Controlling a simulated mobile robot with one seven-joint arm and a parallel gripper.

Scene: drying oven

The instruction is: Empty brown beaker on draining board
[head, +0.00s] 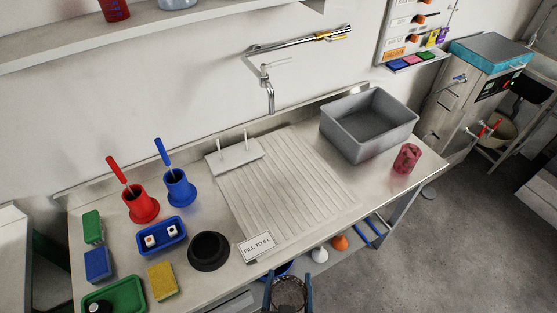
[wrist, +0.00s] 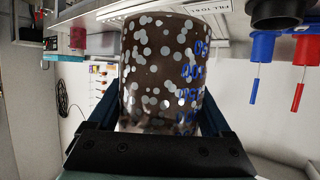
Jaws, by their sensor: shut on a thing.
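The brown beaker (wrist: 160,75), see-through with pale round spots and blue markings, is between the fingers of my gripper (wrist: 150,125) in the wrist view, and the gripper is shut on it. In the head view, my gripper (head: 287,285) and the dark beaker (head: 288,294) are at the bottom edge, in front of the counter's front edge and apart from the board. I cannot tell what is inside the beaker. The ribbed draining board (head: 285,190) lies mid-counter, with a small pegged block (head: 235,157) at its back left corner.
A grey basin (head: 368,125) and red beaker (head: 407,158) stand right. Red (head: 140,204) and blue (head: 180,188) brush holders stand left. A tap (head: 268,90) hangs above.

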